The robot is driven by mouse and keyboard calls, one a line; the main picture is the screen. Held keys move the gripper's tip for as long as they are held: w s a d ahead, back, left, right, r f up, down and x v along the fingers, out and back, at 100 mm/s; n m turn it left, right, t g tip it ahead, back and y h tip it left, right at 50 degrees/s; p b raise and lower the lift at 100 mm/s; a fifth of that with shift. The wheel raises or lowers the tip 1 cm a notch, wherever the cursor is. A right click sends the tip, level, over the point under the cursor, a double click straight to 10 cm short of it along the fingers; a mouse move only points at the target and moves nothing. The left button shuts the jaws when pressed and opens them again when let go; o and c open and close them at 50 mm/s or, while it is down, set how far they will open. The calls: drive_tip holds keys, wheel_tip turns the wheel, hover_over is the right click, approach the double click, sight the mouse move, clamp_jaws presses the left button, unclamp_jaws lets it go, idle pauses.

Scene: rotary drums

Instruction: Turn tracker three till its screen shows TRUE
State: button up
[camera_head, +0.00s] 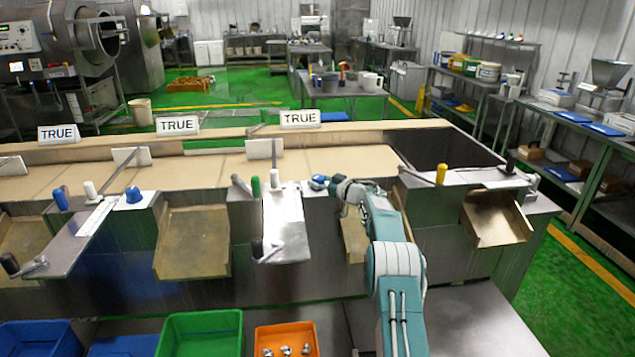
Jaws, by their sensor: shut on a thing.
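Three white screens stand along the back of the bench, at the left (59,135), the middle (178,124) and the right (300,119). All three read TRUE. No number is legible to tell which is tracker three. My teal arm reaches over the right half of the bench, and my gripper (329,184) points left. It is shut on a small blue knob (317,182) on the ledge below the right screen. The fingers are small and partly hidden by my wrist. A similar blue knob (133,195) stands on the left ledge.
Green (257,186) and white (275,178) handles stand left of my gripper, above a metal box (286,222). A yellow handle (441,173) stands to the right. Green (200,333) and orange (286,341) bins lie in front. A dark open bay (445,150) is behind right.

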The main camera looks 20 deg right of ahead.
drive_tip(key=shift+r, duration=0.15)
drive_tip(key=o, duration=1.2)
drive_tip(key=shift+c, duration=0.2)
drive_tip(key=v, duration=1.2)
drive_tip(key=shift+d, duration=0.1)
